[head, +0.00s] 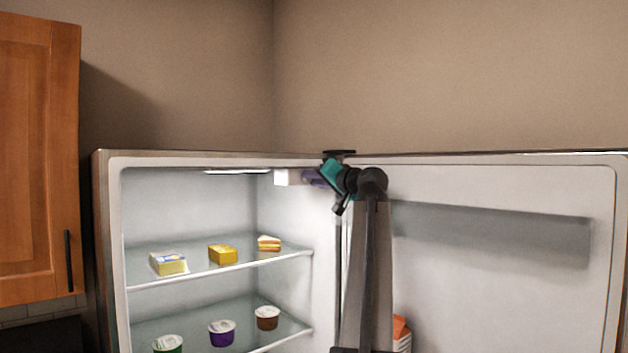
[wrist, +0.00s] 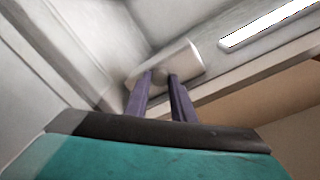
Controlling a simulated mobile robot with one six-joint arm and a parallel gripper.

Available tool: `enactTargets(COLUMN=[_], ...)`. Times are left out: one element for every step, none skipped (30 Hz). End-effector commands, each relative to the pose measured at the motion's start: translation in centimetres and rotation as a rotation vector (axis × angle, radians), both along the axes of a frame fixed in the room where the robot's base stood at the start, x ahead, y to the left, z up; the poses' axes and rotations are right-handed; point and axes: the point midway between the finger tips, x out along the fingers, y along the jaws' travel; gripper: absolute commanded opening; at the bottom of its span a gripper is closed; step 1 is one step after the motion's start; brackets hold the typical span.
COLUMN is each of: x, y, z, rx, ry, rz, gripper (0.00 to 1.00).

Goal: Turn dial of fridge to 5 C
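The open fridge (head: 112,250) stands with a white control box (head: 288,177) high on its inner right wall. In the wrist view the control box (wrist: 178,58) is just ahead, with a small greyish dial (wrist: 160,76) on its near end. The purple fingers of my gripper (wrist: 160,82) are apart, with their tips on either side of the dial. I cannot tell whether they touch it. In the head view my gripper (head: 312,178) reaches in from the right beside the control box. The dial's markings are too blurred to read, and the dial is hidden in the head view.
Glass shelves hold a butter pack (head: 168,263), a yellow block (head: 222,254), a cake slice (head: 268,243) and several cups below. The open fridge door (head: 500,290) is on the right. A bright lamp strip (wrist: 268,24) is beside the box. A wooden cabinet (head: 35,150) stands left.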

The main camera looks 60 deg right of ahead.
Motion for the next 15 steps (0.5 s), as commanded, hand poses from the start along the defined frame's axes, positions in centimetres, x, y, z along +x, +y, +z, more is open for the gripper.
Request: enactTargets(x=[-0.03,-0.03,-0.03,-0.03,-0.03,-0.03,-0.02,-0.03,-0.02,-0.02,-0.02,-0.01,-0.01,-0.01,0.00], y=[-0.01,-0.02,-0.02,-0.03,-0.03,-0.04,-0.05,-0.06,-0.07,-0.07,-0.09,-0.10,-0.11,-0.11,-0.13], z=[-0.01,-0.01,-0.03,-0.05,-0.07,-0.11,-0.14,-0.17,-0.21,-0.24,-0.26,-0.29,-0.31,-0.33,-0.34], rx=[0.000,-0.001,-0.001,-0.002,-0.005,-0.008,-0.011,-0.016,-0.025,-0.031,-0.038,-0.048,-0.055,-0.063,-0.074], ry=[0.001,0.001,0.001,0.002,0.001,0.003,0.004,0.005,0.008,0.011,0.012,0.016,0.018,0.021,0.025], rz=[-0.001,-0.001,-0.001,-0.001,-0.001,-0.001,-0.001,-0.001,-0.001,-0.001,-0.001,-0.001,-0.001,-0.002,-0.001], gripper=[0.00,0.00,0.00,0.00,0.00,0.00,0.00,0.00,0.00,0.00,0.00,0.00,0.00,0.00,0.00])
